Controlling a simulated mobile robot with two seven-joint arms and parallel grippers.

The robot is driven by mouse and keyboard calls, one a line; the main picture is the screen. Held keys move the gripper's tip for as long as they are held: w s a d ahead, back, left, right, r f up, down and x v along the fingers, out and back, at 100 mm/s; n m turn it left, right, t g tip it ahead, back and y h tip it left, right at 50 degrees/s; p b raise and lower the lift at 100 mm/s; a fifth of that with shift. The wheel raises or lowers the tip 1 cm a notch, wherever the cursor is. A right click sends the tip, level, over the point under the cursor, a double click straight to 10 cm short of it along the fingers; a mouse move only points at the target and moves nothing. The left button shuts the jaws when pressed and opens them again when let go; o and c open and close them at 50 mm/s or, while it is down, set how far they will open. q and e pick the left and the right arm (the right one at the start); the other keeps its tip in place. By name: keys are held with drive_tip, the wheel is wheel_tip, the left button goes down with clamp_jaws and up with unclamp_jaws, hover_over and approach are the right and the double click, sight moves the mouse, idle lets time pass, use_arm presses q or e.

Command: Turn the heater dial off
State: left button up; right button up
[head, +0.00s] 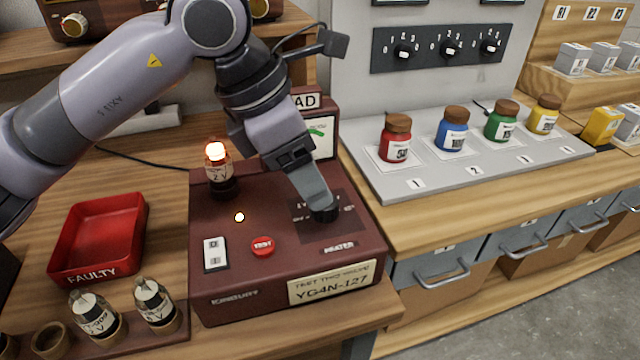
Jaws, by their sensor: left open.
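The heater dial (325,212) is a small black knob on the right of the dark red tester's (290,284) top, above the label HEATER. My left gripper (322,208) reaches down from above with its fingertips at the dial. Its fingers cover part of the dial and the markings around it, so the dial's setting cannot be read. A glowing tube (218,165) stands in the tester's socket at the back left. My right gripper is not in view.
A white rocker switch (215,254) and a red TEST button (263,246) sit left of the dial. A red FAULTY tray (98,238) and several tubes stand left. Coloured jars (396,139) stand on a grey panel at right.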

use_arm(q)
drive_tip(key=x, duration=0.4)
drive_tip(key=shift+d+f, duration=0.15)
drive_tip(key=shift+f, duration=0.15)
drive_tip(key=c, duration=1)
